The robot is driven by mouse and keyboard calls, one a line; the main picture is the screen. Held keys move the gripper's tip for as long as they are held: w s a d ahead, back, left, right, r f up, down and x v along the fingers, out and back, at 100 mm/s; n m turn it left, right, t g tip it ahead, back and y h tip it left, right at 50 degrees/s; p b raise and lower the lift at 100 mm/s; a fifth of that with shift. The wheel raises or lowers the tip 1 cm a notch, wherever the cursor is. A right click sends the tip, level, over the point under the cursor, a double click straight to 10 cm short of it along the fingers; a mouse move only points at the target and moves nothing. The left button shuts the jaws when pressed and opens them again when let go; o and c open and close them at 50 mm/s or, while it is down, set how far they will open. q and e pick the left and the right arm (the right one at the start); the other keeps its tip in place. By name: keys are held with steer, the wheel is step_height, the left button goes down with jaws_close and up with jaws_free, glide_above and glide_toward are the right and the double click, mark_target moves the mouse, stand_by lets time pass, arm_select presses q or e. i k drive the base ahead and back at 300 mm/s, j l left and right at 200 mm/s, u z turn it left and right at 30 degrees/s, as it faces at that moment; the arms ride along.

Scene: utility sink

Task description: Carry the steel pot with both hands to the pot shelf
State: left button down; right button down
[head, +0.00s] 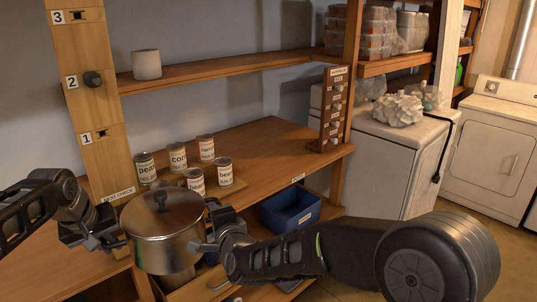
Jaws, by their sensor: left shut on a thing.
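The steel pot (166,238), with a lid and dark knob, is upright at the lower left of the head view, in front of the wooden counter. My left gripper (112,238) is at the pot's left side, shut on the pot at its handle. My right gripper (203,243) is at the pot's right side by the other handle; its fingertips are partly hidden, so its grip is unclear. The pot's underside is hard to make out. No shelf label clearly reads as the pot shelf; an upper wooden shelf (225,68) runs along the wall.
Several labelled cans (178,157) stand on the counter (270,150) just behind the pot. The counter's right part is clear. A white cup (146,65) stands on the upper shelf. A blue bin (290,210) sits below. A white chest (385,150) stands to the right.

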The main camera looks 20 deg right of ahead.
mark_target(270, 159)
steer(key=i+l, duration=0.15)
steer(key=l, duration=0.25)
steer(key=i+l, duration=0.15)
steer(key=l, duration=0.25)
steer(key=i+l, duration=0.15)
steer(key=l, duration=0.25)
steer(key=i+l, duration=0.15)
steer(key=l, duration=0.25)
steer(key=i+l, duration=0.15)
steer(key=l, duration=0.15)
steer(key=i+l+u, duration=0.15)
steer(key=i+l, duration=0.2)
steer(key=l, duration=0.25)
steer(key=i+l+u, duration=0.1)
steer(key=l, duration=0.2)
steer(key=i+l+u, duration=0.1)
steer(key=l, duration=0.25)
steer(key=i+l+u, duration=0.2)
steer(key=i+l, duration=0.1)
steer(key=l, duration=0.1)
